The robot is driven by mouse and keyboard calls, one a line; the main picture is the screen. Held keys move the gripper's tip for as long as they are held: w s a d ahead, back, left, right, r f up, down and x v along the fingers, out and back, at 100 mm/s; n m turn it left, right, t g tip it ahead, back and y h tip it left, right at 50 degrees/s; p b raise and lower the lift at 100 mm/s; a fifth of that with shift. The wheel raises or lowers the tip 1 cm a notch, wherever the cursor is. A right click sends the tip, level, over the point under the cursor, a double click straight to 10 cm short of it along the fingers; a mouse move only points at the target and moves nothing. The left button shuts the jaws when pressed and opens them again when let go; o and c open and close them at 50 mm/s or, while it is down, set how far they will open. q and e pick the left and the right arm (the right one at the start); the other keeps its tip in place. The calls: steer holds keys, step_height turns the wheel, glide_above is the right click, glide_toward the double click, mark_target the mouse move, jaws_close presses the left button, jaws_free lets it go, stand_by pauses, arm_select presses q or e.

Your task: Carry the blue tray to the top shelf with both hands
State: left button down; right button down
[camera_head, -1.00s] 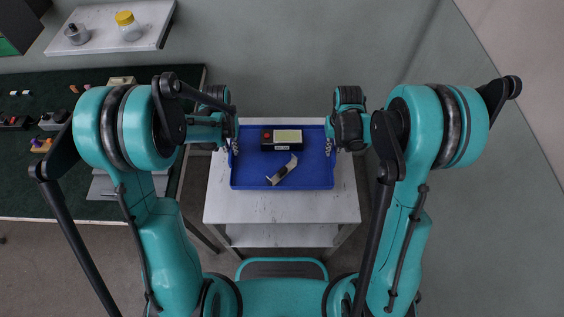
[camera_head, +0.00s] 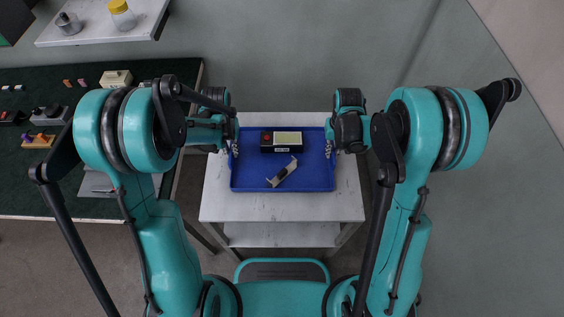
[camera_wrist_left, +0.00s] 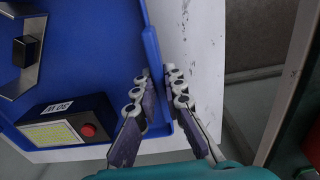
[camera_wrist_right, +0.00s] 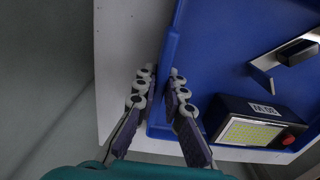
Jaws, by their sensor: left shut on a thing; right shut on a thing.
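The blue tray (camera_head: 250,180) is level over the white top shelf (camera_head: 345,205) of a two-tier stand; whether it touches the shelf I cannot tell. My left gripper (camera_head: 234,149) is shut on its left wall, and my right gripper (camera_head: 329,149) is shut on its right wall. In the left wrist view the fingers (camera_wrist_left: 157,78) straddle the tray rim (camera_wrist_left: 154,50); in the right wrist view the fingers (camera_wrist_right: 160,78) do likewise at the rim (camera_wrist_right: 170,45). A black box (camera_head: 281,149) with a red button and a bent metal bracket (camera_head: 283,172) lie in the tray.
The stand has a lower shelf (camera_head: 282,234). A dark green workbench (camera_head: 40,190) with small parts stands at left. A white wall shelf (camera_head: 145,25) at upper left holds a yellow-lidded jar (camera_head: 122,14) and a metal pot (camera_head: 68,23). Grey floor lies open at right.

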arm_select(q)
steer(key=c, duration=1.6)
jaws_free()
arm_select(e)
steer(key=c, duration=1.6)
jaws_free()
steer(key=shift+r, duration=0.2)
arm_select(q)
step_height(320, 180, up, 12)
arm_select(e)
step_height(320, 180, up, 12)
steer(key=shift+f, duration=0.25)
arm_select(q)
steer(key=shift+s+f, duration=0.1)
arm_select(e)
steer(key=shift+s+f, duration=0.1)
